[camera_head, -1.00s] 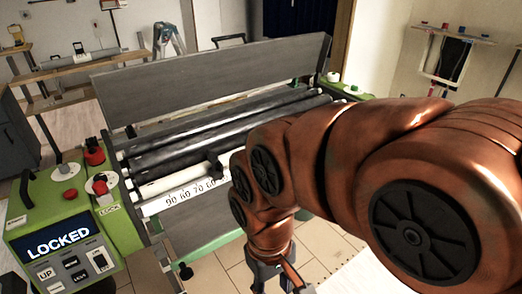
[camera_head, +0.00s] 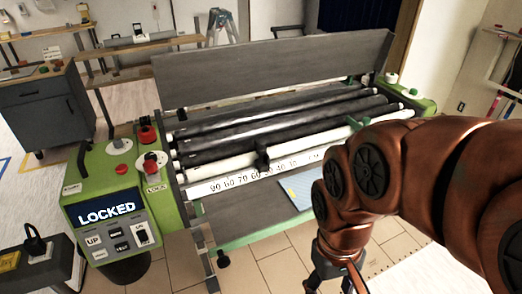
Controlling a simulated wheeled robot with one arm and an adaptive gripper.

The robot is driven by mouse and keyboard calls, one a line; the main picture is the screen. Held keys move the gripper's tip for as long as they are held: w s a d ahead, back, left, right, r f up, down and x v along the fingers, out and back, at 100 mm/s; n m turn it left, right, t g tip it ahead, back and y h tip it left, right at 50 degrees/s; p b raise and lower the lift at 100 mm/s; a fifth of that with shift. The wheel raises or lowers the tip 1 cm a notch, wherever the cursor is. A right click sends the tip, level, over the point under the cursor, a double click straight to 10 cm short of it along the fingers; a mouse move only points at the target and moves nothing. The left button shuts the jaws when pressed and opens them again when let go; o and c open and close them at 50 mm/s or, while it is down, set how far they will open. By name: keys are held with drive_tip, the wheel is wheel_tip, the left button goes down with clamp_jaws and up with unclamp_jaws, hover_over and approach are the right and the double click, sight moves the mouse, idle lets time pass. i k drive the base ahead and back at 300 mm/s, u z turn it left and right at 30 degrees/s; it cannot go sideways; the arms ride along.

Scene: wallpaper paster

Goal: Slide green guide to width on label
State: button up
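The wallpaper paster has a white ruler strip (camera_head: 255,176) along its front, with printed numbers falling from 90 at the left. A green guide (camera_head: 356,122) shows at the right part of the rollers, just above my arm and partly hidden by it. A black guide (camera_head: 263,158) sits near the middle of the ruler. A blue sheet (camera_head: 298,188) lies below the ruler, its print too small to read. My gripper (camera_head: 338,284) points down at the bottom edge, in front of the paster and apart from both guides. Its fingertips are cut off.
The green control box (camera_head: 105,212) at the left shows LOCKED, with buttons and red knobs. A power socket block (camera_head: 38,262) stands at the lower left. A grey cabinet (camera_head: 48,112) and benches are behind. Tiled floor (camera_head: 275,268) is open before the paster.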

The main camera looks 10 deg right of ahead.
sight(366, 120)
drive_tip(key=z, duration=0.4)
drive_tip(key=k, duration=1.3)
drive_tip(key=z, duration=0.05)
drive_tip(key=i, duration=0.6)
drive_tip(key=z, duration=0.8)
drive_tip(key=i, duration=0.75)
drive_tip(key=u, duration=0.7)
drive_tip(key=i, duration=0.55)
drive_tip(key=u, duration=0.45)
